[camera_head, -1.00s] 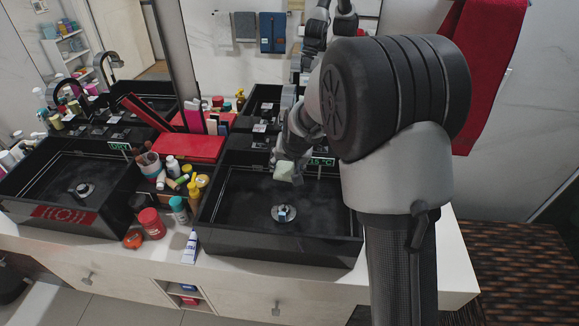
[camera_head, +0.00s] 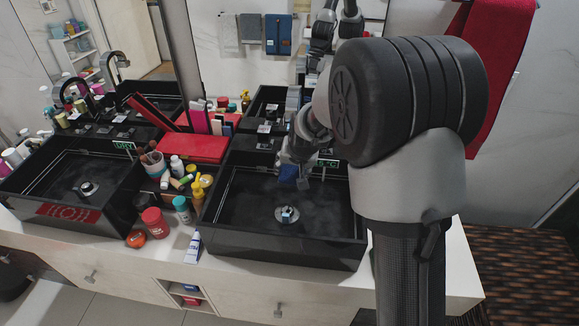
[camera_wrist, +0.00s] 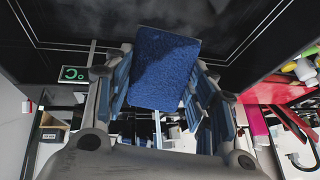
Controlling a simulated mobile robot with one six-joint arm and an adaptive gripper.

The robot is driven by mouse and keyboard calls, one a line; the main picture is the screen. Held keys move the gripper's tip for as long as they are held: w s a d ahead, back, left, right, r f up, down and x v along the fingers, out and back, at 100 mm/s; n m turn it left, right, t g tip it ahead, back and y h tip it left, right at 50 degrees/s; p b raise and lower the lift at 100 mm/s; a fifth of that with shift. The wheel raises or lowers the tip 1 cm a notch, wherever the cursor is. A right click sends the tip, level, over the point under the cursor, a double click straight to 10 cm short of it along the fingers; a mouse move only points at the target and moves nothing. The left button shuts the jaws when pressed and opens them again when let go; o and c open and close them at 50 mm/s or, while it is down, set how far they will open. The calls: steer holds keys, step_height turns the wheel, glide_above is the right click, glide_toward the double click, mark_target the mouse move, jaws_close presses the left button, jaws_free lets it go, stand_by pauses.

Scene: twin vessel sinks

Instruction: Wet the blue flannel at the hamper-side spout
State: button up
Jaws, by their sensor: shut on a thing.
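The blue flannel (camera_head: 288,172) is in my gripper (camera_head: 296,160), above the back part of the right black sink (camera_head: 225,240). In the wrist view the flannel (camera_wrist: 165,68) is a flat blue textured piece between the two fingers, and my gripper (camera_wrist: 162,90) is shut on it. The left sink (camera_head: 120,205) has a dark arched spout (camera_head: 72,84) behind it. The right sink's spout is not clearly visible, with my arm in front of the area behind that basin.
Between the sinks are a red box (camera_head: 192,147), a brush cup (camera_head: 153,163) and several bottles. A white tube (camera_head: 193,246) lies at the counter's front edge. A raised drain (camera_head: 287,215) sits in the right basin. A red towel (camera_head: 488,80) hangs at the right.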

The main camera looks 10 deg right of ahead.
steer(key=s+b, duration=0.2)
steer(key=s, duration=0.4)
steer(key=shift+s+d, duration=0.15)
steer(key=shift+d, duration=0.15)
stand_by(1.2)
steer(key=s+r+p, duration=0.1)
steer(key=s+r, duration=0.3)
steer(key=s, duration=0.1)
steer(key=shift+d, duration=0.25)
stand_by(0.6)
